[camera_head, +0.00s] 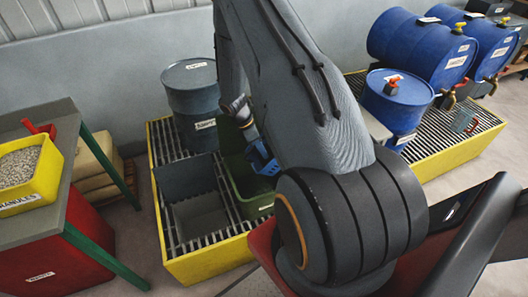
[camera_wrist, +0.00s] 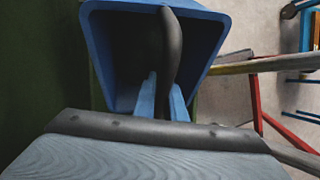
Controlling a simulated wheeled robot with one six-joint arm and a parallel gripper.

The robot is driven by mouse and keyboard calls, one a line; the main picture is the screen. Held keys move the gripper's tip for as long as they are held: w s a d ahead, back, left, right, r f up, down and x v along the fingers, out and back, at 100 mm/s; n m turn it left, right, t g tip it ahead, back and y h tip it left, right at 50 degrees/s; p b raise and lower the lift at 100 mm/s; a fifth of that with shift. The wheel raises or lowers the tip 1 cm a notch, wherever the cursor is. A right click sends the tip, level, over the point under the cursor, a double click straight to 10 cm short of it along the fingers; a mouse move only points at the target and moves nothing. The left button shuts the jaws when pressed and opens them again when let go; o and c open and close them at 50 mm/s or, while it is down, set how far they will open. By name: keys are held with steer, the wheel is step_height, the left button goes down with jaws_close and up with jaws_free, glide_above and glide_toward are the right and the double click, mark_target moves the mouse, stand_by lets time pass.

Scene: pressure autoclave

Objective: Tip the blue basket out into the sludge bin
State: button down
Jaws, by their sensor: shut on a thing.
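The blue basket (camera_wrist: 102,60) fills the top middle of the wrist view, its mouth turned towards the camera. Its inside is dark, and I cannot tell whether anything is in it. My gripper (camera_wrist: 164,98) is shut on the basket's dark curved handle (camera_wrist: 170,45). In the head view, part of the basket (camera_head: 262,158) shows beside my arm, over or in front of an open green bin (camera_head: 250,190); my fingers are hidden there. A grey open bin (camera_head: 200,215) stands left of the green one. Their labels are too small to read, so I cannot tell which is the sludge bin.
Both bins and a dark drum (camera_head: 192,100) stand on a yellow-edged grating (camera_head: 205,262). A table (camera_head: 62,185) with a yellow granules tub (camera_head: 28,178) is at left. Blue drums (camera_head: 418,42) lie at the back right. Open floor (camera_head: 135,235) lies between table and grating.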

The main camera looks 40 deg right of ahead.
mark_target(248, 161)
steer(key=shift+w+a+f+g+h+b, duration=0.25)
steer(key=shift+a+f+h+b, duration=0.2)
steer(key=shift+h+b, duration=0.45)
steer(key=shift+a+f+g+h+b, duration=0.35)
steer(key=shift+a+h+b, duration=0.15)
steer(key=shift+h+b, duration=0.55)
steer(key=h+b, duration=0.1)
steer(key=b, duration=0.1)
steer(key=a+f+g+h+b, duration=0.1)
steer(key=b, duration=0.1)
steer(key=a+f+h+b, duration=0.1)
steer(key=h+b, duration=0.1)
steer(key=b, duration=0.1)
steer(key=shift+w+a+f+m, duration=0.1)
steer(key=shift+w+f+m, duration=0.1)
steer(key=shift+w+m, duration=0.15)
steer(key=h+b, duration=0.1)
steer(key=a+g+h+b, duration=0.1)
steer(key=b, duration=0.1)
steer(key=h+b, duration=0.1)
steer(key=b, duration=0.1)
steer(key=shift+w+a+f+m, duration=0.15)
steer(key=shift+a+f+m, duration=0.05)
steer(key=shift+a+m, duration=0.1)
steer(key=shift+a+g+b, duration=0.1)
steer(key=shift+g+b, duration=0.2)
steer(key=shift+b, duration=0.05)
steer(key=shift+a+r+h+b, duration=0.15)
steer(key=shift+h+b, duration=0.2)
steer(key=shift+b, duration=0.1)
